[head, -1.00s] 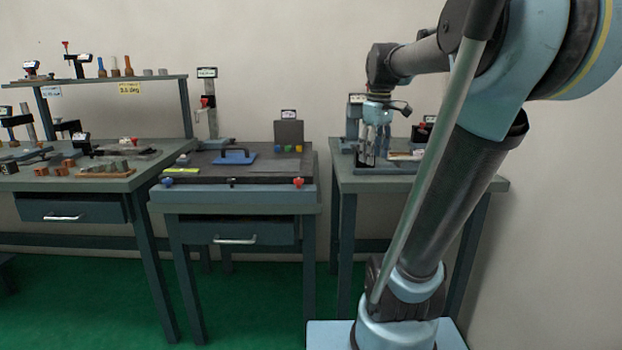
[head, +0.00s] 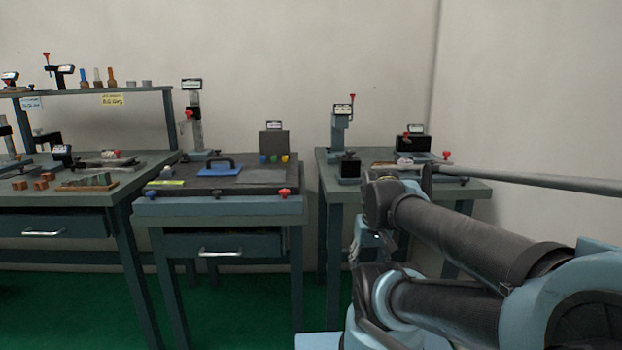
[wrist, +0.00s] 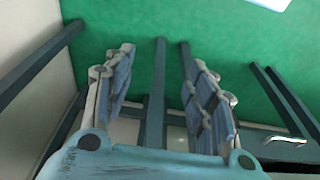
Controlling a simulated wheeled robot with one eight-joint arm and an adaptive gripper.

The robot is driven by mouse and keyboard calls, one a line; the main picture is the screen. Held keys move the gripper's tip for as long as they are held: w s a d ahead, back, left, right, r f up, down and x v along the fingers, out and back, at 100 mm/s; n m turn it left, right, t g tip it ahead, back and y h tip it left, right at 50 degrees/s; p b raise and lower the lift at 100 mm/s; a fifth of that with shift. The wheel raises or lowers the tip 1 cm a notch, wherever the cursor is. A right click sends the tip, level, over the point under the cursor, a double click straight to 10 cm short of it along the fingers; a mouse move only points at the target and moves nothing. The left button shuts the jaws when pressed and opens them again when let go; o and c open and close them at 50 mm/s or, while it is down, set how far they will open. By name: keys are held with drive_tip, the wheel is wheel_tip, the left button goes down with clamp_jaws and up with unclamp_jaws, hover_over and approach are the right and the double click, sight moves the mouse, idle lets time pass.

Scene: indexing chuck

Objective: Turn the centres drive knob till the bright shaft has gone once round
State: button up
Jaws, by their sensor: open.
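My gripper (wrist: 160,60) is open and empty in the wrist view, its two blue-padded fingers spread above green floor and table legs. In the head view my arm is folded low at the right table, and I cannot make out the fingers there. On that table's right side stands a dark unit (head: 413,143) with a small display and a red knob (head: 447,154). I cannot tell whether this is the centres drive knob. No bright shaft can be made out; my arm hides part of that table.
The right table (head: 326,172) also carries a tall gauge stand (head: 341,130). The middle table (head: 250,208) holds a dark plate with a blue handled block (head: 219,168). A crowded bench (head: 60,214) is at left. A wall closes the right side.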

drive_tip(key=w+r+m+g, duration=0.1)
drive_tip(key=w+r+m, duration=0.4)
drive_tip(key=w+r, duration=0.6)
drive_tip(key=w+r+m, duration=0.6)
drive_tip(key=w+r, duration=0.1)
drive_tip(key=r, duration=0.8)
wheel_tip(320, 180, up, 15)
drive_tip(key=m+g, duration=0.1)
drive_tip(key=m, duration=0.9)
hover_over(350, 155)
drive_tip(key=w, duration=0.2)
drive_tip(key=f, duration=1.7)
drive_tip(key=shift+s+d, duration=0.2)
drive_tip(key=shift+s, duration=0.05)
drive_tip(key=c, duration=1.1)
